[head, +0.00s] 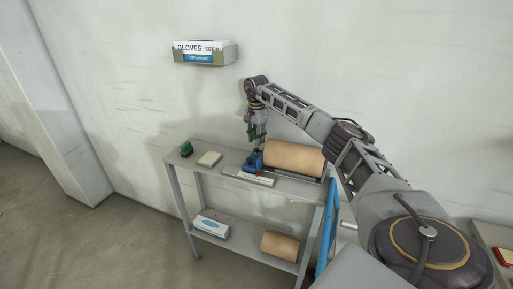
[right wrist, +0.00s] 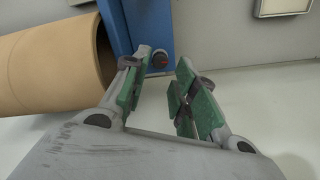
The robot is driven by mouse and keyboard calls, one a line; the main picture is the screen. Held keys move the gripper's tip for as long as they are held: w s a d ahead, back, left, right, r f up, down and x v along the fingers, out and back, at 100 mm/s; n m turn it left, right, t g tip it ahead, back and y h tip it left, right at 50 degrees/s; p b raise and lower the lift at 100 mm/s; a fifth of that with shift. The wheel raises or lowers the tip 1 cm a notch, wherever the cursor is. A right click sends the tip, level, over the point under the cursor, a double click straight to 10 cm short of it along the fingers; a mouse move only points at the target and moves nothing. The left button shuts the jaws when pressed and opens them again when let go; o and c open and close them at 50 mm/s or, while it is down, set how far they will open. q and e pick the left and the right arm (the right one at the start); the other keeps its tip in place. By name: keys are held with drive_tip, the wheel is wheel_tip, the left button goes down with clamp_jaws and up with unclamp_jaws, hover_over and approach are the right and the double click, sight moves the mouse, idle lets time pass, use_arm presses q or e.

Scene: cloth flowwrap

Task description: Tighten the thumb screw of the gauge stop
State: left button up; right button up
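The blue gauge stop (head: 253,161) stands on the top shelf of the rack, left of a brown paper roll (head: 296,157). In the right wrist view the stop is a blue block (right wrist: 146,22) with a small dark and reddish thumb screw (right wrist: 160,60) on its face. My right gripper (head: 256,143) points down at the stop from above. In the right wrist view its green-padded fingers (right wrist: 164,60) are apart with nothing held. The screw shows between the fingertips; I cannot tell whether they reach around it. My left gripper is not in view.
A white strip (head: 248,178) lies in front of the stop. A beige block (head: 209,159) and a green object (head: 186,148) sit to the left. The lower shelf holds a blue-white box (head: 211,227) and another roll (head: 280,245). A glove box (head: 205,50) hangs on the wall.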

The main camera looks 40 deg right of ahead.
sight(257, 149)
wheel_tip(257, 149, down, 3)
drive_tip(key=shift+f, duration=0.8)
drive_tip(key=shift+c, duration=0.3)
drive_tip(key=c, duration=0.5)
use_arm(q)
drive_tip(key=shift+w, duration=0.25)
use_arm(e)
clamp_jaws()
